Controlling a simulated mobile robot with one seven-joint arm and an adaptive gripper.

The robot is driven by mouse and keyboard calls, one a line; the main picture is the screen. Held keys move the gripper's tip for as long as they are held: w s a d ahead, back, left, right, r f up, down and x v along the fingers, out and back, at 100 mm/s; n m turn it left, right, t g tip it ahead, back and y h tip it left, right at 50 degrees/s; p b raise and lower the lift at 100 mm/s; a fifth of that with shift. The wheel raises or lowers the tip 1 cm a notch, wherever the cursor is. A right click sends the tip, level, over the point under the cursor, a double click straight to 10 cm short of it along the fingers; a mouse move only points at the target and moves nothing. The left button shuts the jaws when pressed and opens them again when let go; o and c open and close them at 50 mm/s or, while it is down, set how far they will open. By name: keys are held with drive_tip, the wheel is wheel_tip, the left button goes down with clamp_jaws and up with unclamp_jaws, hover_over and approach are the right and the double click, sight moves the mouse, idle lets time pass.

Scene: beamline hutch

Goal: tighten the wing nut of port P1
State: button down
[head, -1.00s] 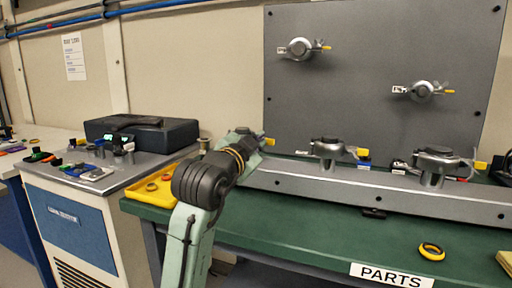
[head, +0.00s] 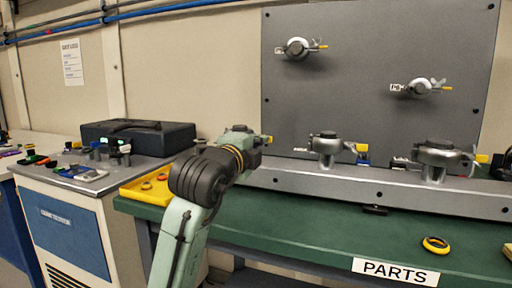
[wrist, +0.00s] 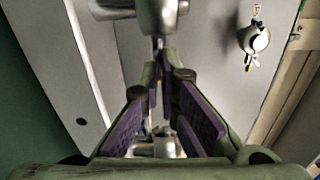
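My gripper (wrist: 159,72) shows in the wrist view as two green fingers with purple pads, drawn close together at the tips. A thin grey metal piece, perhaps a wing of the wing nut (wrist: 158,44), shows at the tips. I cannot tell whether the fingers press on it. A silver clamp body (wrist: 152,14) is just beyond. In the head view my arm ends at the left port on the rail (head: 240,130), largely hiding it; a yellow tip (head: 267,140) shows beside it. I cannot read this port's label.
Two more clamped ports stand on the grey rail, a middle (head: 328,147) and a right one (head: 438,155). The upright panel (head: 350,60) carries two others, one labelled P6 (head: 396,87). A yellow tray (head: 135,189) is left of my arm. A yellow ring (head: 435,245) lies on the green bench.

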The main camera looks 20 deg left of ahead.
drive_tip(key=m, duration=0.2)
drive_tip(key=m+b, duration=0.1)
drive_tip(key=m, duration=0.3)
drive_tip(key=shift+f, duration=0.35)
drive_tip(key=shift+b, duration=0.3)
drive_tip(key=c, duration=2.1)
unclamp_jaws()
drive_tip(key=shift+a, duration=0.1)
drive_tip(key=shift+s+r, duration=0.1)
drive_tip(key=shift+s, duration=0.05)
drive_tip(key=s, duration=1.1)
drive_tip(key=shift+s+a, duration=0.2)
drive_tip(key=shift+s, duration=0.2)
